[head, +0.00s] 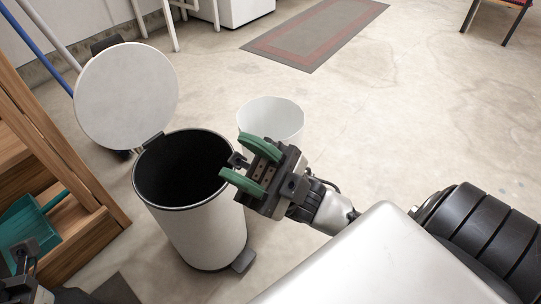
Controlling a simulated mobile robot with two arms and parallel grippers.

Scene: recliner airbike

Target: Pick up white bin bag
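A white, round, open-topped thing (272,112), which I take to be the white bin bag, stands on the floor behind my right gripper. The gripper hides its lower left part. My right gripper (234,156) has two green fingers spread apart with nothing between them. It is over the right rim of a white pedal bin (205,232), in front of the white thing. I cannot tell whether it touches either. The bin's round lid (127,97) stands open and its inside is dark. Dark parts of my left arm show at the lower left edge; its fingers are not clear.
Wooden steps or shelving (50,150) stand at the left, with a teal object (30,228) by them. A grey and red mat (315,32) lies at the back. A dark-legged seat (497,8) is at the top right. The floor right of centre is clear.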

